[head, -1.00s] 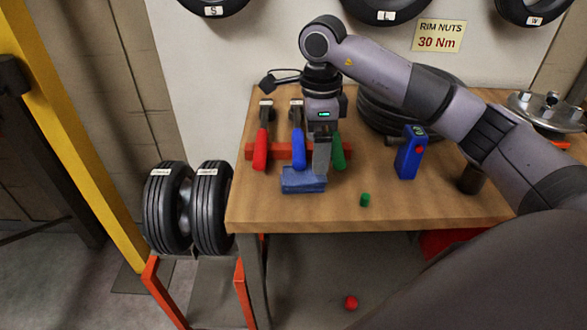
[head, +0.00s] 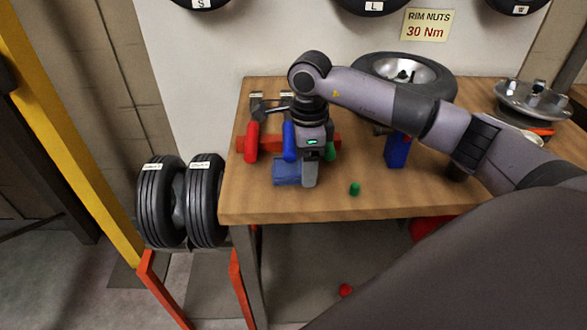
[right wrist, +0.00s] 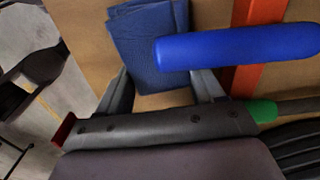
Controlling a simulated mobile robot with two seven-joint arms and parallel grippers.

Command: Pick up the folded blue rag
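The folded blue rag (head: 286,173) lies flat on the wooden table (head: 400,205), near its front left part. It also shows in the right wrist view (right wrist: 148,45), at the top, just beyond the fingers. My right gripper (head: 310,180) is low over the table at the rag's right side and hides part of it in the head view. In the right wrist view the right gripper (right wrist: 162,84) has its two fingers spread apart, with bare table between them near the rag's edge. Whether a finger touches the rag I cannot tell. My left gripper is not in view.
A red rack (head: 322,141) behind the rag holds tools with red (head: 251,142), blue (head: 289,142) and green handles. The blue handle (right wrist: 235,45) crosses close to the right finger. A green cap (head: 355,189) and a blue device (head: 396,152) stand to the right.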

